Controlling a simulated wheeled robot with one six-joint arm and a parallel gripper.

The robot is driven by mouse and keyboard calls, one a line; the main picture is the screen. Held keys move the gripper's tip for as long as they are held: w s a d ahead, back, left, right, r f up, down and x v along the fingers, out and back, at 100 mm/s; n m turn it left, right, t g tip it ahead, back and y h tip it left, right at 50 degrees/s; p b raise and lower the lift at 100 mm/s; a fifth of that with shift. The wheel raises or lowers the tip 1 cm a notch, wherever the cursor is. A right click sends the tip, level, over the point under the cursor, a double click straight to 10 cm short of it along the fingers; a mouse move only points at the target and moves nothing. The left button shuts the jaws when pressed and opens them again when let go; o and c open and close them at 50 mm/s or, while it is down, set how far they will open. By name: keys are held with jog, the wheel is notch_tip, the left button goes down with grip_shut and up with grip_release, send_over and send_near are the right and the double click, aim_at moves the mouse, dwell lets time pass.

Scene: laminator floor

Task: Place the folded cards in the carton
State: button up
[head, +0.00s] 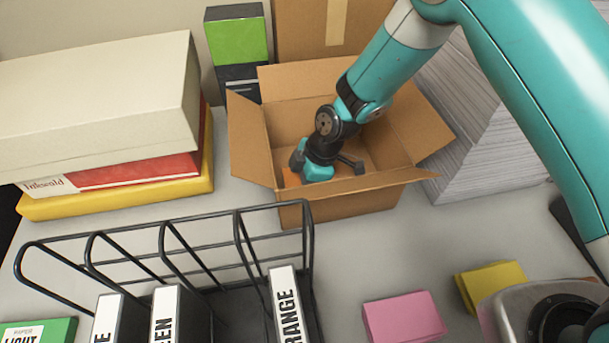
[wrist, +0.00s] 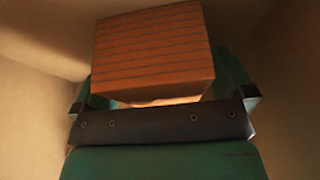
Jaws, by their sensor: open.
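The open cardboard carton (head: 340,205) stands at the middle of the table with its flaps spread. My gripper (head: 325,168) is down inside it, and its jaws are open. Orange folded cards (wrist: 155,50) lie in the carton between the spread fingers in the wrist view; only a small orange patch (head: 291,178) shows in the head view. I cannot tell whether a finger touches them. Pink folded cards (head: 403,317) and yellow folded cards (head: 490,283) lie on the table at the lower right, outside the carton.
A black wire rack (head: 165,254) with labelled binders stands in front of the carton. Stacked boxes (head: 95,95) are at the left, a tall paper stack (head: 475,130) at the right. A green box (head: 237,40) stands behind. A grey metal part (head: 520,305) is beside the yellow cards.

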jog(key=b+v, duration=0.4)
jog(key=v, duration=0.8)
jog(key=s+d+r+m, duration=0.5)
jog(key=s+r, duration=0.3)
jog(key=s, duration=0.2)
jog(key=s+d+r+m+t, duration=0.1)
jog(key=s+d+r+m, duration=0.5)
jog(key=s, duration=0.4)
jog(key=shift+s+r+m, duration=0.35)
jog(key=shift+r+m, duration=0.5)
jog(key=shift+m, duration=0.35)
jog(key=shift+d, duration=0.1)
